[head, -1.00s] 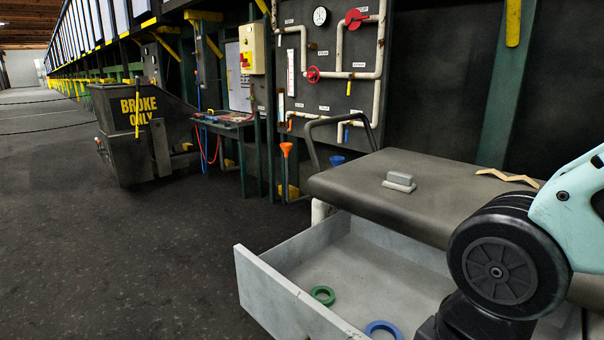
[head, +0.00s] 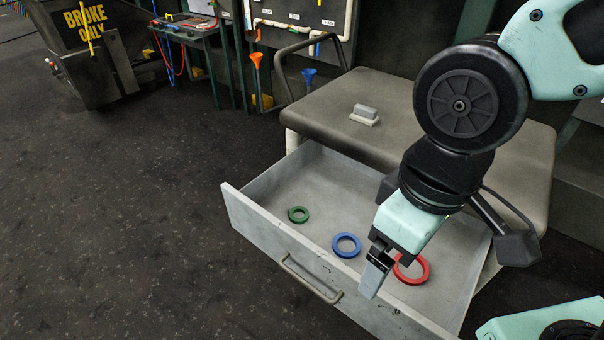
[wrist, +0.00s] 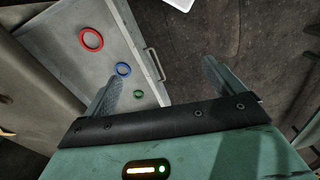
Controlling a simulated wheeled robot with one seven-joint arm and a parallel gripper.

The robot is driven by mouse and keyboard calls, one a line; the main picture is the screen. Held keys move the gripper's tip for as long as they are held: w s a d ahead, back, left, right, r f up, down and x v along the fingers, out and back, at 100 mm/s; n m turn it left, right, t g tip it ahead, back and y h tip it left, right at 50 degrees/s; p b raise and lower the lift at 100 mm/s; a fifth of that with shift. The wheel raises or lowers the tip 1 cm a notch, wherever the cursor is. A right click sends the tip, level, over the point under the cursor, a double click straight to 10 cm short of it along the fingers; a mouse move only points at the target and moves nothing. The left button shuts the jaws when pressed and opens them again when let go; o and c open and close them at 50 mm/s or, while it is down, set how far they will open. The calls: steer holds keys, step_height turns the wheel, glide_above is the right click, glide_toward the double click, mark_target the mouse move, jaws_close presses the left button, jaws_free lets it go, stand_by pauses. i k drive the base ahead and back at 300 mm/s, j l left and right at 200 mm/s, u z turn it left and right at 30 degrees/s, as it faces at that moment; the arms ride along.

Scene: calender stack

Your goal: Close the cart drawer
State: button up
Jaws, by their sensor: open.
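The grey cart drawer (head: 262,232) is pulled well out from under the cart's dark top (head: 420,125) in the head view. Its bar handle (head: 308,282) is on the front panel, and it also shows in the wrist view (wrist: 155,64). A green ring (head: 298,214), a blue ring (head: 346,245) and a red ring (head: 412,269) lie in the drawer. My gripper (head: 371,283) is above the drawer's front part, near the red ring in the picture. In the wrist view my gripper (wrist: 160,75) has its two fingers wide apart, with nothing between them.
A grey block (head: 365,114) sits on the cart top, and a curved push bar (head: 312,50) rises at its left end. A dark bin marked "BROKE ONLY" (head: 95,60) stands at the far left. The dark floor (head: 130,220) before the drawer is clear.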

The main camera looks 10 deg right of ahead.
mark_target(338, 191)
steer(key=j+u, duration=0.4)
steer(key=i+j+u, duration=0.2)
steer(key=j+u, duration=0.15)
steer(key=j, duration=0.2)
